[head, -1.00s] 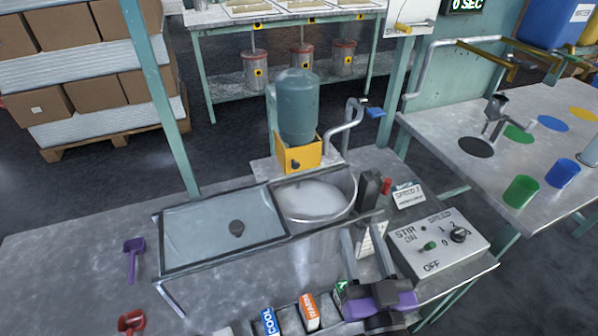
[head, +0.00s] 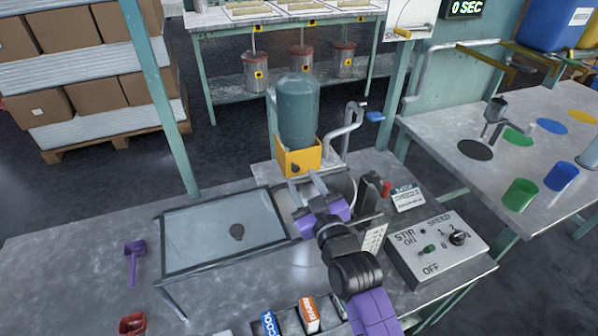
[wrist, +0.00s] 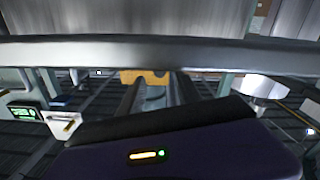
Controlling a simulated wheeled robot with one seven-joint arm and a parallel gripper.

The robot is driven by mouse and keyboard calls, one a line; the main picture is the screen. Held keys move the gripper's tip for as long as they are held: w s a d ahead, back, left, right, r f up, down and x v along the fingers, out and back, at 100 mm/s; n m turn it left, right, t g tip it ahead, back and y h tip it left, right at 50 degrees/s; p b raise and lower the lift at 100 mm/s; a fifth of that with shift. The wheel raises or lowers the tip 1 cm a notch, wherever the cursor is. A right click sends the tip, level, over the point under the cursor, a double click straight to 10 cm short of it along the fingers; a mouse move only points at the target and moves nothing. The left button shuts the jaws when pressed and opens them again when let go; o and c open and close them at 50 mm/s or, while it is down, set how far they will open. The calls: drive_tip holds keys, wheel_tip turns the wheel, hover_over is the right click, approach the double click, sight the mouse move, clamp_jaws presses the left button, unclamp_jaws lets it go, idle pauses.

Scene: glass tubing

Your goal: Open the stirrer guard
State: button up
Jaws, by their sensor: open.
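The stirrer guard (head: 195,222) looks like a flat, clear panel in a dark frame, with a dark round knob (head: 237,232) on it. It lies to the left of the metal bowl (head: 345,188), and its right end is beside the bowl. My gripper (head: 305,180) is open and empty. It is over the bowl, right of the panel, with its fingers pointing toward the yellow stirrer base (head: 298,158). My arm hides much of the bowl. In the wrist view a metal bar (wrist: 150,50) crosses beyond the fingers (wrist: 158,92); I cannot tell what it belongs to.
A control box (head: 437,250) with a switch and a dial stands at the right. Purple (head: 134,262) and red (head: 132,323) scoops lie at the left. The front-left table is mostly clear.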

sight(297, 170)
drive_tip(key=shift+x, duration=1.6)
clamp_jaws()
